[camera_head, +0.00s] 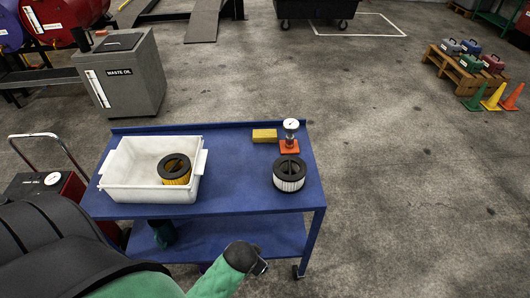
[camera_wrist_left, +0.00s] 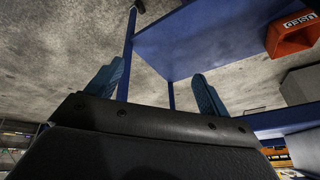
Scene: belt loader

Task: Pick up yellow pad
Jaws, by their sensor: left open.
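The yellow pad (camera_head: 264,135) is a small flat block. It lies on the blue cart's top (camera_head: 235,170) near the back edge, in the head view. Nothing is touching it from above. My left gripper (camera_wrist_left: 158,78) shows in the left wrist view with its two blue fingers spread apart and nothing between them. A blue surface and cart legs show beyond the fingers; the pad is not seen there. In the head view I cannot make out the left gripper's fingers. My right gripper is in neither view.
Just right of the pad stands a gauge (camera_head: 291,126) on an orange base. A white-and-black filter (camera_head: 289,174) is in front. A white bin (camera_head: 118,181) on the left holds a yellow-and-black filter (camera_head: 174,169). A waste oil box (camera_head: 123,75) stands behind.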

